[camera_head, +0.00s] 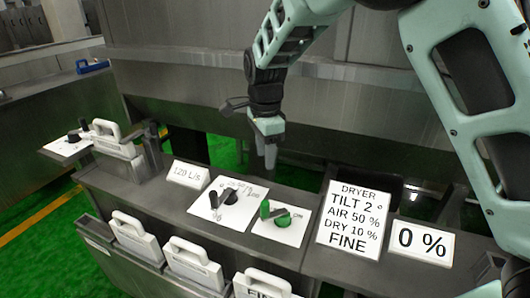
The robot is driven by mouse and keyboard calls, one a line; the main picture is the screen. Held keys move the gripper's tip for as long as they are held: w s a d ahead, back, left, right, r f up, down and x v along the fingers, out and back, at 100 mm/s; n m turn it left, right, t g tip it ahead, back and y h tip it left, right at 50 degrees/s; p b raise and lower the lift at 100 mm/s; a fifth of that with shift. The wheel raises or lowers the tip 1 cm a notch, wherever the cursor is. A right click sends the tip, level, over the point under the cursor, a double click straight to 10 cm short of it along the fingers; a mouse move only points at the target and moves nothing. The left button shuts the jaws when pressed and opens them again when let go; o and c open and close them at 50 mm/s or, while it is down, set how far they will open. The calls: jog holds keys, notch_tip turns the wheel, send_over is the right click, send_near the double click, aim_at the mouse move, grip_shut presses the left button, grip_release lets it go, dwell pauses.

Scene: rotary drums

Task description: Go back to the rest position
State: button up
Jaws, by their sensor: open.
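My gripper (270,160) hangs from my pale green arm at the upper middle of the head view. It points down above the far edge of the grey metal console (150,195). It looks empty, and its jaws are open, though the gap between the fingers is hard to see from here. It is apart from the knobs on the console. The black knob (230,196) on a white plate is below and left of it. The green knob (282,218) on another white plate is below it.
A "120 L/s" sign (188,174), a "DRYER" sign (347,219) and a "0 %" sign (422,242) stand on the console. White handled plates (192,268) sit in a front rack. A large metal drum housing (190,80) is behind. Green floor (40,260) is clear at left.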

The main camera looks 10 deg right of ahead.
jog(key=s+r+n, duration=0.2)
jog(key=s+n, duration=2.2)
jog(key=s, duration=0.7)
jog(key=shift+s+d+y, duration=0.25)
jog(key=shift+s+y, duration=0.05)
jog(key=shift+s, duration=0.1)
